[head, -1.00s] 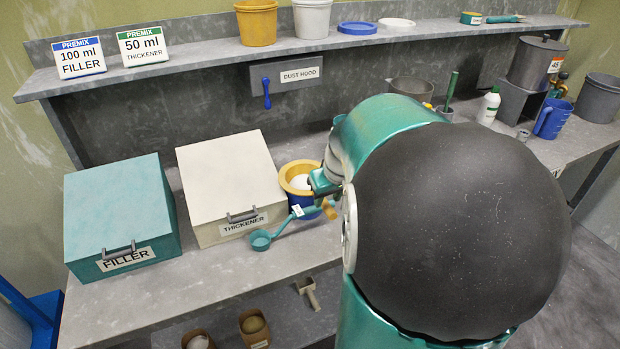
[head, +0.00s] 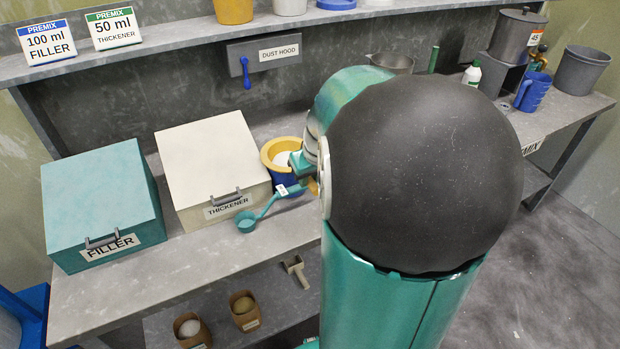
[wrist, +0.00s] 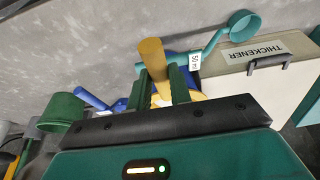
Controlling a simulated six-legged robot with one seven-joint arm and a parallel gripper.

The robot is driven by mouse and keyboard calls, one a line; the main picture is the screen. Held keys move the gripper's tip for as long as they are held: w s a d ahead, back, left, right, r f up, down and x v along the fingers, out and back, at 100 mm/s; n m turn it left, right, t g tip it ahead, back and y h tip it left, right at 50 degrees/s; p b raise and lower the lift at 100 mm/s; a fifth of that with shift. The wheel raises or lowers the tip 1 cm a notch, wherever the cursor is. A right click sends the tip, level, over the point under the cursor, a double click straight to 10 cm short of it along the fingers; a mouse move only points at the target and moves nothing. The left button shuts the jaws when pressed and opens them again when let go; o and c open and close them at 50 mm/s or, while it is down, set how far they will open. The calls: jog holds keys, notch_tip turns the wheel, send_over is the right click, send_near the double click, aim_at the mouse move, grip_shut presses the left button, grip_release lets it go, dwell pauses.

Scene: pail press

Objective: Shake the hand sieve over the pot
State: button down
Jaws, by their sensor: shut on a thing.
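A yellow hand sieve (head: 268,153) with white powder in it sits at the top of the blue pot (head: 290,188) in the head view. I cannot tell whether it rests on the rim or hangs just above it. My gripper (wrist: 162,88) is shut on the sieve's tan handle (wrist: 153,55) in the wrist view. In the head view, my gripper (head: 300,165) is beside the pot, partly hidden by my arm. Most of the sieve is hidden behind my gripper in the wrist view.
A teal 50 ml scoop (head: 248,222) lies in front of the pot, its handle close to my gripper. The white THICKENER box (head: 213,165) is left of the pot, and the teal FILLER box (head: 100,205) is farther left. A shelf (head: 180,45) runs above.

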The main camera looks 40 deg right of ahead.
jog(key=shift+r, duration=2.05)
jog(key=shift+w+a, duration=0.25)
jog(key=shift+a, duration=0.6)
dwell(3.6)
